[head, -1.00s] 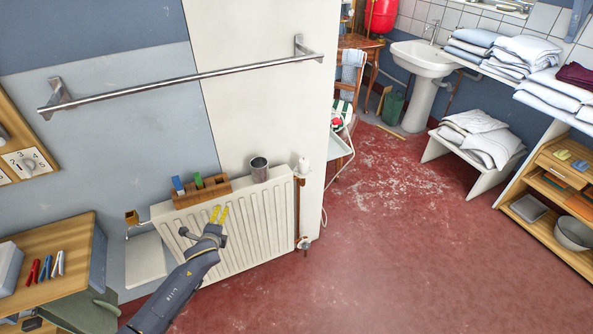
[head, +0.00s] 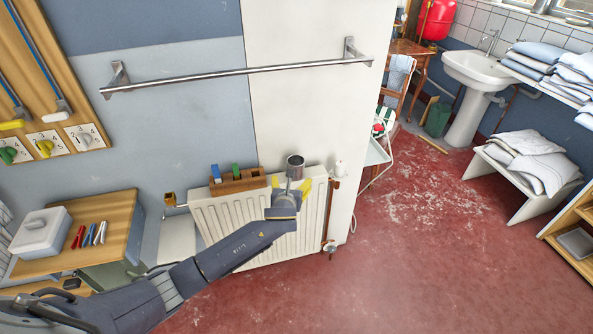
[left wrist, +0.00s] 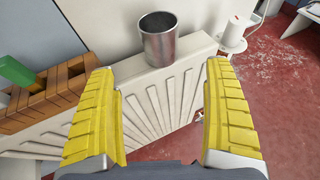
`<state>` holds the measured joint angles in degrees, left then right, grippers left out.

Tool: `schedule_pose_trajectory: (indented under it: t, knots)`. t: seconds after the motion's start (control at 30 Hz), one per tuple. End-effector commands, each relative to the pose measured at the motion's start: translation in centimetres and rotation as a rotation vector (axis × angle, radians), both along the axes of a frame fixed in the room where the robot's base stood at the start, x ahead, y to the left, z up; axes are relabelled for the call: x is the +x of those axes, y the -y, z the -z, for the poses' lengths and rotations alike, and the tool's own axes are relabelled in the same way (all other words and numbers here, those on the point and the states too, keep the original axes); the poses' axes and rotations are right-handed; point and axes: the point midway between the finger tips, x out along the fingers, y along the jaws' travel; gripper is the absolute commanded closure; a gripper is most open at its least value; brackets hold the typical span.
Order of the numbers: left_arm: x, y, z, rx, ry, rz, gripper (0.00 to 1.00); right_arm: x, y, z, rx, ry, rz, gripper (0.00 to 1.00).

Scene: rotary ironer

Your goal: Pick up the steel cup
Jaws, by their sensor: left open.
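The steel cup (head: 295,167) stands upright on top of the white radiator (head: 228,212), near its right end. In the left wrist view the cup (left wrist: 159,40) is beyond the fingertips, between the lines of the two fingers and a little left of centre. My left gripper (head: 292,188) is open and empty, in front of the radiator and just below the cup. Its yellow fingers (left wrist: 161,105) are spread wide and do not touch the cup. My right gripper is not in view.
A wooden block rack (head: 238,182) with blue and green pieces sits left of the cup on the radiator. A white valve (head: 340,168) is at its right. A metal rail (head: 235,72) crosses the wall above. Red floor lies open at right.

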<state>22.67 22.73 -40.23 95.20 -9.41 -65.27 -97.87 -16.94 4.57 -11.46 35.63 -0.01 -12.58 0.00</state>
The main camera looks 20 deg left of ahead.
Motion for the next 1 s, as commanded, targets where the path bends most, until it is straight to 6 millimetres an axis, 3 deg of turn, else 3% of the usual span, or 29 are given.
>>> schedule_pose_trajectory:
  t: [0.4, 1.0]
  knots:
    - [5.9, -1.0, 2.2, 0.000, 0.000, -0.002, 0.15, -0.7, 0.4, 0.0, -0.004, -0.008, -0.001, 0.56]
    - [9.1, -1.5, 3.5, -0.003, -0.001, -0.002, 0.15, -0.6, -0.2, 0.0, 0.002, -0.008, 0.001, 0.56]
